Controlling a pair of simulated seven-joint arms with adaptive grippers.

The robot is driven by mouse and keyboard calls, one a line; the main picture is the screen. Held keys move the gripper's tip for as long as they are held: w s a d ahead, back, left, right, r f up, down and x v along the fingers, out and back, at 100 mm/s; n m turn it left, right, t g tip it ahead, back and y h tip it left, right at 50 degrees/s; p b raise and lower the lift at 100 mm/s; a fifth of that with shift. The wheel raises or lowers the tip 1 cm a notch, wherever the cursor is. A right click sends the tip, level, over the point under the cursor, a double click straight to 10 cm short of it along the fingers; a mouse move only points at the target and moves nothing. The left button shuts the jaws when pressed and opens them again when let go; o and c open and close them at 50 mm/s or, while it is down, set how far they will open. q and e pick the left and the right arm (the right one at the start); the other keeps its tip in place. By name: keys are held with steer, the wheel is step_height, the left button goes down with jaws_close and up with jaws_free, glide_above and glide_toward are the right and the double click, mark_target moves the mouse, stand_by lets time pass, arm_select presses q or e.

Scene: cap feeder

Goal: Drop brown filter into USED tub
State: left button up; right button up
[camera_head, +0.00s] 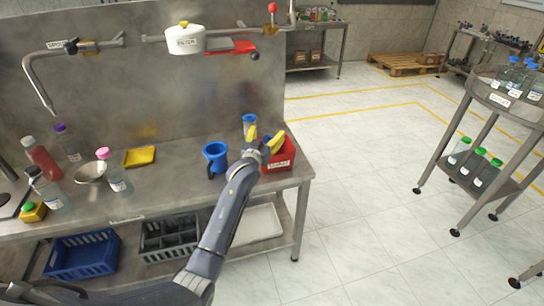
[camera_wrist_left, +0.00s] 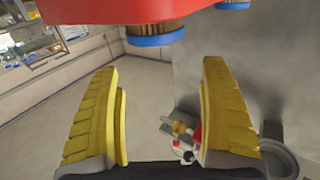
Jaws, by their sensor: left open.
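My left gripper (camera_head: 264,139) is at the back right of the bench, over the red tub (camera_head: 288,154), with its yellow fingers apart. The tub's front label is too small to read surely. In the left wrist view my open fingers (camera_wrist_left: 162,112) hold nothing. There the brown filter (camera_wrist_left: 157,32), with pleats and a blue end rim, projects from the red tub's edge (camera_wrist_left: 90,9), beyond the fingertips. I cannot tell how deep it sits. In the head view the gripper hides it. A blue-topped piece (camera_head: 250,119) stands behind the gripper. My right gripper is out of view.
A blue jug (camera_head: 215,157) stands left of the tub. A yellow tray (camera_head: 140,156), a bowl (camera_head: 91,171) and several bottles are on the bench's left. A white filter housing (camera_head: 186,39) hangs on the wall pipe.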

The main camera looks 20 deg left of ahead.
arm_select(q)
steer(key=s, duration=0.9)
steer(key=shift+s+a, duration=0.2)
